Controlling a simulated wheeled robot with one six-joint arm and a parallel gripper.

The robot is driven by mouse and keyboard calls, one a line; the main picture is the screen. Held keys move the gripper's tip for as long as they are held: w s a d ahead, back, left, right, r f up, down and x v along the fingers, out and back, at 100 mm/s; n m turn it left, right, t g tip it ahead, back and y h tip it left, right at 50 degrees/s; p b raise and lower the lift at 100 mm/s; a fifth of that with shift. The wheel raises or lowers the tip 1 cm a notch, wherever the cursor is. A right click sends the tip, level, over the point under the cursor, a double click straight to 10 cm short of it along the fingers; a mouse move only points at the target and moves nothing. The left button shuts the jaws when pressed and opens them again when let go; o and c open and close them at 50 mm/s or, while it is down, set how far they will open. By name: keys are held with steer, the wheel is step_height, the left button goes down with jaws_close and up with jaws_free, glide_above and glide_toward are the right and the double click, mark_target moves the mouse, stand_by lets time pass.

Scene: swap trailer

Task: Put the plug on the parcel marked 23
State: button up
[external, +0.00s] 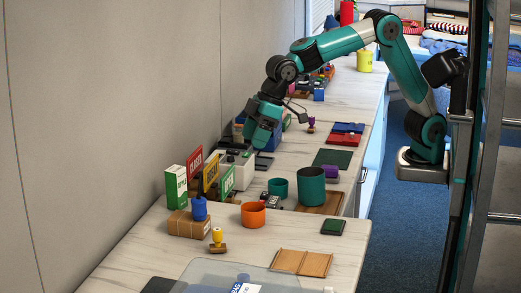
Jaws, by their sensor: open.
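My gripper (256,143) points down over the far-wall side of the counter, near a white box (236,168) with dark parts on it. Its jaws are small here; nothing is visibly held. A brown parcel (188,226) lies on the nearer counter with a blue bottle-like object (199,209) on top. No number on the parcel is readable in the external view. I cannot pick out the plug for certain; the area under and behind my gripper is partly hidden.
Sign cards (211,175) and a green box (176,187) stand by the wall. An orange cup (253,214), a dark green cup (311,187) and a yellow-topped stamp (217,240) stand nearby. A clear lid (215,274) lies in front. Bare counter shows between them.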

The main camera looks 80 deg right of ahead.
steer(key=s+d+f+g, duration=0.1)
steer(key=s+d+g, duration=0.1)
steer(key=s+d, duration=0.7)
steer(key=s+d+f+g+y, duration=0.1)
steer(key=s+d+f, duration=0.1)
steer(key=s+d, duration=0.7)
steer(key=s, duration=0.8)
steer(key=shift+s+d+g, duration=0.15)
steer(key=shift+s+g, duration=0.05)
steer(key=shift+g, duration=0.2)
